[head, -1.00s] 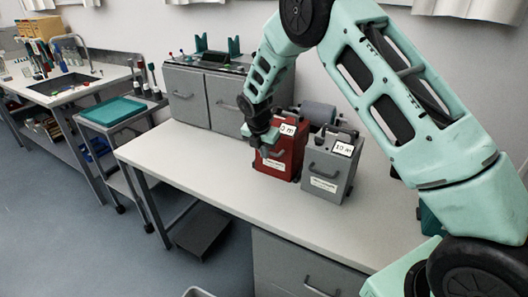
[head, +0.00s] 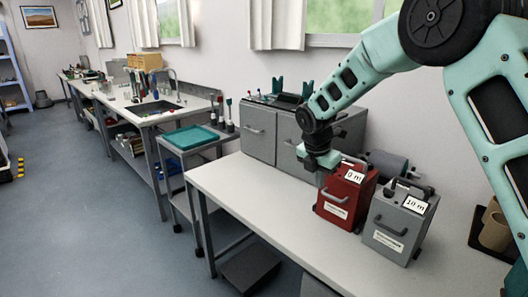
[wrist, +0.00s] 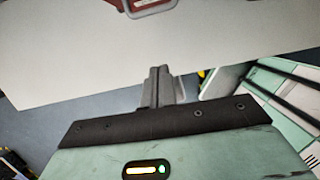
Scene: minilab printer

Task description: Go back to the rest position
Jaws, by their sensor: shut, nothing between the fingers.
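My gripper (head: 322,161) hangs above the worktable (head: 235,185), just left of and in front of the red box in the head view. In the wrist view its fingers (wrist: 160,75) are together with nothing between them. The red box (head: 338,205), marked "0 m", stands upright on the table. Its handle and lower part also show at the top of the wrist view (wrist: 125,5). A grey box (head: 390,235), marked "10 m", stands to its right. I cannot tell in the head view how near my gripper is to the red box.
Grey cabinets (head: 262,135) stand at the back of the table. A cart with a teal tray (head: 190,138) is left of it, and a sink bench (head: 140,110) lies beyond. Brown cups (head: 494,230) sit at the right. The floor (head: 80,220) at the left is clear.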

